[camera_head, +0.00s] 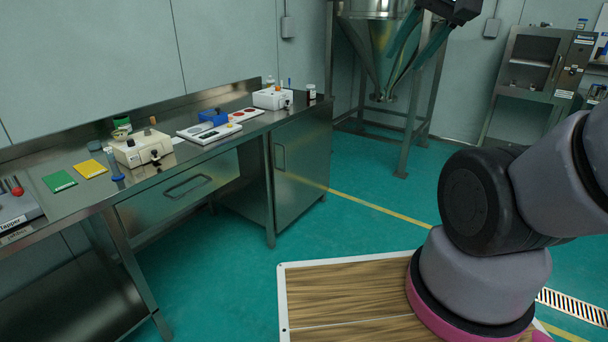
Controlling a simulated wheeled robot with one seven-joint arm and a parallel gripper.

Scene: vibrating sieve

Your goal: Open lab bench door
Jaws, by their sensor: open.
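The steel lab bench (165,150) stands on the left. Its cabinet door (300,165) is at the right end, flat against the cabinet front and looking shut. A vertical bar handle (280,157) sits near the door's left edge. My gripper (398,62) is at the top of the view, in front of the steel hopper. Its two teal fingers point down and left, spread apart with nothing between them. It is well away from the door and handle, up and to the right in the picture. The top of the gripper is cut off by the frame edge.
A drawer (185,190) with a loop handle is left of the door. Instruments and a blue container (213,117) stand on the bench top. The hopper (380,45) on its frame stands behind. Green floor (355,225) before the door is clear. My arm fills the right.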

